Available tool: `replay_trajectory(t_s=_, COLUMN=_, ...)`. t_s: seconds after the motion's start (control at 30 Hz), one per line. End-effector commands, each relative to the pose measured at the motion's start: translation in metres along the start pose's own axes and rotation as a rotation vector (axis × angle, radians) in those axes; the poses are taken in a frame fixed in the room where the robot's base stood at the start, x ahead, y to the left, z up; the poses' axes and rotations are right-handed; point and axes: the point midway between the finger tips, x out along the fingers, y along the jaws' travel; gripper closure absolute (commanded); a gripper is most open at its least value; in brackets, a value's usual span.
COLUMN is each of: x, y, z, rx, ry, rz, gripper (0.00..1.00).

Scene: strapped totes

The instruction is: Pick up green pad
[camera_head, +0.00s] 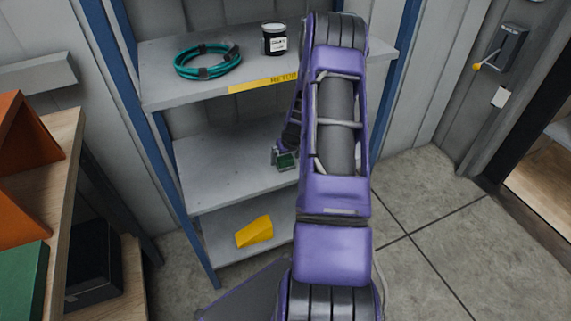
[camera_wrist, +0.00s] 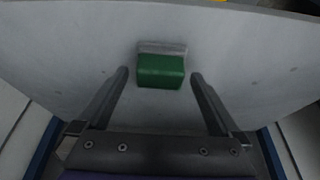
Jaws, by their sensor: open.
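The green pad (camera_wrist: 160,71) is a small green block with a grey strip along its far edge, on the pale grey shelf in the wrist view. My gripper (camera_wrist: 159,76) is open, with one finger on each side of the pad and a gap at both sides. Whether the fingertips are level with the pad or short of it, I cannot tell. In the head view, the pad (camera_head: 287,161) shows small on the middle shelf (camera_head: 215,175), at my gripper (camera_head: 284,155). My arm hides much of the right side of that shelf.
The upper shelf (camera_head: 165,75) holds a teal cable coil (camera_head: 208,60) and a dark labelled jar (camera_head: 274,39). A yellow wedge (camera_head: 254,232) lies on the bottom shelf. Blue uprights (camera_head: 163,140) frame the rack. A wooden unit at left holds orange and green items. Floor at right is clear.

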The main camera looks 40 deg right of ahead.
Motion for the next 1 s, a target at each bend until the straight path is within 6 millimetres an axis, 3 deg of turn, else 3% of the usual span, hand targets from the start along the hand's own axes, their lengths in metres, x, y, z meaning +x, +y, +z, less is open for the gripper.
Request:
replay_trajectory(t_s=0.1, x=0.0098, y=0.0001, z=0.0001, rx=-0.001, ry=0.000, rz=0.000, gripper=0.00)
replay_trajectory(t_s=0.33, x=0.0103, y=0.0003, z=-0.0002, rx=-0.001, ry=0.001, rz=0.001, gripper=0.00)
replay_trajectory(t_s=0.77, x=0.0100, y=0.0002, z=-0.0002, rx=0.000, ry=0.001, rz=0.001, gripper=0.76)
replay_trajectory(t_s=1.0, x=0.0093, y=0.0003, z=-0.0007, rx=-0.001, ry=0.001, rz=0.001, gripper=0.77)
